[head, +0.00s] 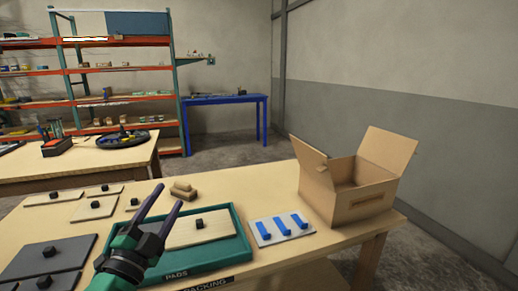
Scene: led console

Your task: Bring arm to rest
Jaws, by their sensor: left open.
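My left gripper (163,209) comes in from the lower left, green and dark, with two long fingers apart and nothing between them. It is in front of the left part of a green tray (246,243) marked PADS, hiding part of it. A pale wooden board (215,229) with a black knob lies in the tray. My right gripper does not show.
An open cardboard box (352,187) stands at the table's right. A white panel with blue bars (280,229) lies beside the tray. Small tan blocks (183,191) lie behind it. Grey plates (47,255) and knobbed boards (94,208) occupy the left side.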

